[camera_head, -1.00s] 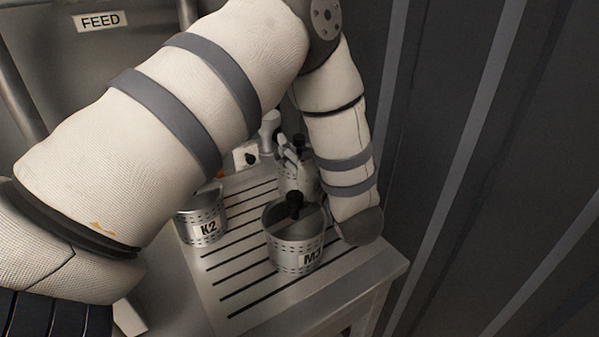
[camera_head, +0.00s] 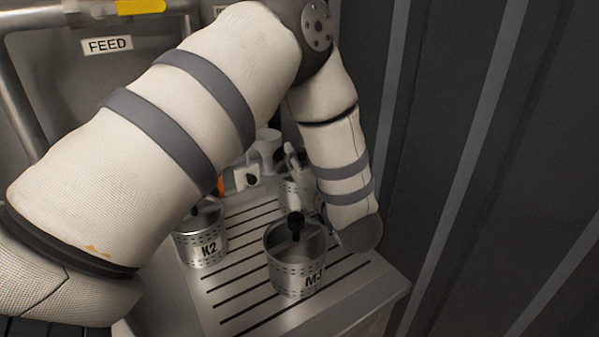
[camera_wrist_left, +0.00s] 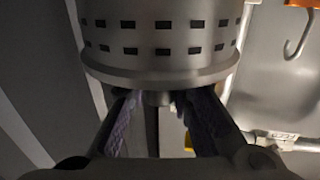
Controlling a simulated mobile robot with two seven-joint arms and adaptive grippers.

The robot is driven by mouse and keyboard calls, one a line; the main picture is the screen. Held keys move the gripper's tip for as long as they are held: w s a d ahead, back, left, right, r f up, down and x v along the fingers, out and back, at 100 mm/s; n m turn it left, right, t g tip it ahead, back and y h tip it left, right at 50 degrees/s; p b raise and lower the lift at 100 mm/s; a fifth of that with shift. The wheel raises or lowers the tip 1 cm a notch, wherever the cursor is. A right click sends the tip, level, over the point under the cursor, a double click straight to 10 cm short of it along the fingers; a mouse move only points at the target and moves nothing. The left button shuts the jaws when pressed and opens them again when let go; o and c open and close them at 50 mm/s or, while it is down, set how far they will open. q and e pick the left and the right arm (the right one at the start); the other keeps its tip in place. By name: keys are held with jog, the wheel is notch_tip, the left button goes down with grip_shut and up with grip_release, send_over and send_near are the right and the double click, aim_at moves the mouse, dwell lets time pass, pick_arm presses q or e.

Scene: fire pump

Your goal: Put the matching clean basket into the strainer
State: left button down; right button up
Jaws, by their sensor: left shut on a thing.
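My left gripper (camera_head: 291,160) reaches down behind the forearm at the back of the slatted bench. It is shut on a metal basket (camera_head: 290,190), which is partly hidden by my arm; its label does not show. In the left wrist view the basket (camera_wrist_left: 162,40) fills the top, with rows of slots, and the fingers (camera_wrist_left: 160,112) close around its handle. Basket K2 (camera_head: 201,245) stands on the bench at left, its top partly covered by my arm. A basket marked M and an unclear second character (camera_head: 296,268) stands in front, with a black knob. The strainer cannot be made out.
The slatted bench (camera_head: 240,290) has free room around the front baskets. A dark ribbed wall (camera_head: 470,180) rises close on the right. A FEED sign (camera_head: 108,45) and pipes are at upper left. A hook (camera_wrist_left: 300,35) shows in the left wrist view.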

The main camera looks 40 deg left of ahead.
pick_arm(q)
notch_tip(320, 180, up, 8)
jog(key=shift+s+r+p, duration=0.1)
jog(key=shift+p, duration=0.2)
jog(key=shift+r, duration=0.1)
jog(key=shift+d+t, duration=0.3)
jog(key=shift+t, duration=0.1)
jog(key=d+f+m+t+h, duration=0.1)
jog(key=d+m+t+h, duration=0.3)
jog(key=d+m+h, duration=0.2)
jog(key=s+d+f+m+t+h, duration=0.1)
jog(key=d+m+t+h, duration=0.4)
jog(key=d+h, duration=0.5)
jog(key=d+f+m, duration=0.1)
jog(key=d, duration=0.3)
jog(key=shift+s+d+f, duration=0.2)
jog(key=shift+d+f, duration=0.1)
jog(key=shift+a, duration=0.1)
